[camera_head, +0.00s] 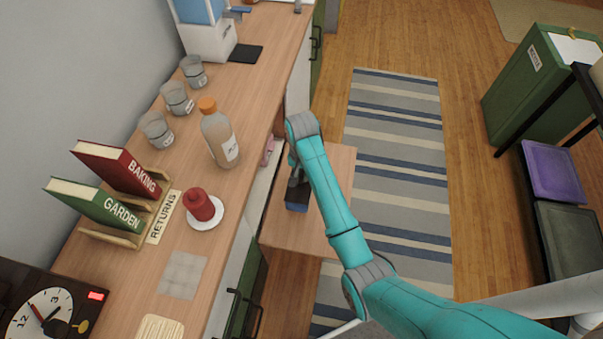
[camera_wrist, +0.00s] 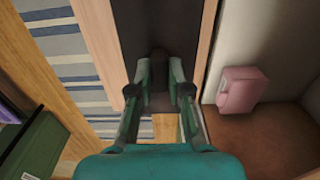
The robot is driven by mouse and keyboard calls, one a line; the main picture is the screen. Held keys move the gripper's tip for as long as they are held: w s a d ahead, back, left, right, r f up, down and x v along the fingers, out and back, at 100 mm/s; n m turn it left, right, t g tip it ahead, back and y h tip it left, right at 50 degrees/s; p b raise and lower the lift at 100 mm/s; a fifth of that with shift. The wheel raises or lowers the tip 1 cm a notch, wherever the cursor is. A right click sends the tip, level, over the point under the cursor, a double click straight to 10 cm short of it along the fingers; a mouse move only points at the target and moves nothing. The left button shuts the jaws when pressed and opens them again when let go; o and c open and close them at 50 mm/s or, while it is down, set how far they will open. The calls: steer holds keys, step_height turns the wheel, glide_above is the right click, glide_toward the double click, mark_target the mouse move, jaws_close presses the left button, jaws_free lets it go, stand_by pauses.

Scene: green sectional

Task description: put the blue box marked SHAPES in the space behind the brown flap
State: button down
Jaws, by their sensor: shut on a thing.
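The blue box (camera_head: 297,198) is in my gripper (camera_head: 297,183), over the lowered brown flap (camera_head: 295,236) beside the counter. In the wrist view, my gripper (camera_wrist: 158,92) has its two fingers closed on a dark block, which appears to be this box (camera_wrist: 160,25). Its SHAPES marking cannot be read. The brown flap (camera_wrist: 95,25) lies open and flat beneath it. The space behind it (camera_wrist: 265,140) is on the right in the wrist view, with a pale wall and a brown floor. My arm hides part of the flap in the head view.
A pink box (camera_wrist: 240,90) stands inside the space, near the pale wall. The counter (camera_head: 255,85) above holds a bottle (camera_head: 219,135), several glasses, books and a red container (camera_head: 199,204). A striped rug (camera_head: 395,150) lies on the floor beyond the flap. A green cabinet (camera_head: 530,85) stands right.

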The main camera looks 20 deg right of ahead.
steer(key=shift+f, duration=0.1)
steer(key=shift+f, duration=4.9)
steer(key=c, duration=1)
jaws_free()
step_height(320, 180, up, 12)
steer(key=shift+f, duration=0.1)
